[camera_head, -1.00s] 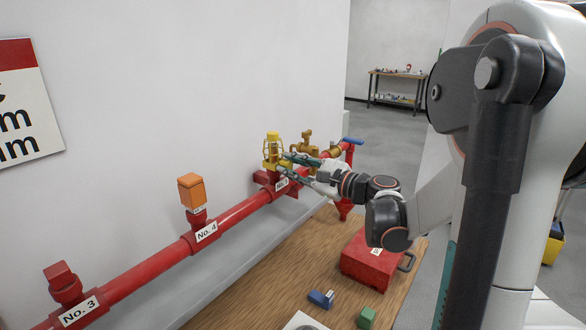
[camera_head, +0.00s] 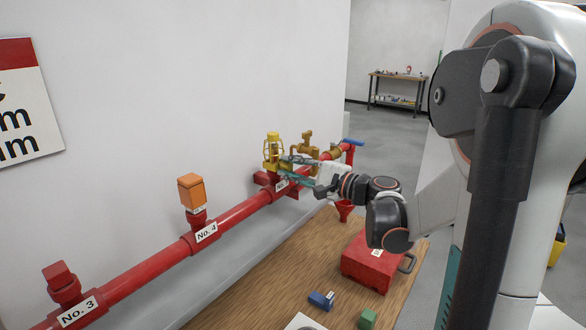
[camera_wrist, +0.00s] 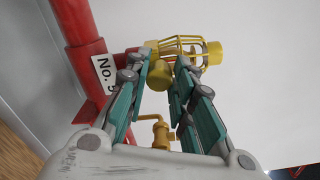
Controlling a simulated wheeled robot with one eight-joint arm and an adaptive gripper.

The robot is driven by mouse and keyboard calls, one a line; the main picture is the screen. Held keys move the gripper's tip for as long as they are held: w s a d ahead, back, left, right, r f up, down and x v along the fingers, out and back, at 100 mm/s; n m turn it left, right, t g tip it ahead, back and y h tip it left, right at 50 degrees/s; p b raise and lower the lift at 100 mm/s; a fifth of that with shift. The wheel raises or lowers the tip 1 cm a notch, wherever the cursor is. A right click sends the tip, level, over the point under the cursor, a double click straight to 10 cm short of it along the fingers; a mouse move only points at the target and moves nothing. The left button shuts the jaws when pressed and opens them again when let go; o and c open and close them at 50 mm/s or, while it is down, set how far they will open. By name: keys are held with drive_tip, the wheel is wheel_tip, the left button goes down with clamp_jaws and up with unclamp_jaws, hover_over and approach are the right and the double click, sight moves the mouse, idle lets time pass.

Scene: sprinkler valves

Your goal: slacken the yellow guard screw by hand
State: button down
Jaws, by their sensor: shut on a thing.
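The yellow sprinkler guard (camera_head: 272,150), a wire cage with a solid yellow cap, stands on the red pipe at the far outlet. In the wrist view the guard (camera_wrist: 188,44) lies sideways beyond my fingertips. The yellow guard screw (camera_wrist: 159,77), a round knob on the guard's side, sits between the teal-padded fingers of my gripper (camera_wrist: 166,68). My gripper is shut on it. In the head view my gripper (camera_head: 287,170) reaches the guard from the right, and the screw is too small to make out there.
The red pipe (camera_head: 140,272) runs along the wall, with an orange-capped outlet (camera_head: 191,190) marked No. 4. A brass fitting (camera_head: 308,140) stands close behind my gripper. A red box (camera_head: 368,262) and blue and green blocks rest on the wooden bench (camera_head: 250,290).

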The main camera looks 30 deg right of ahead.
drive_tip(key=c, duration=1.4)
unclamp_jaws()
drive_tip(key=shift+o, duration=0.2)
drive_tip(key=v, duration=1.2)
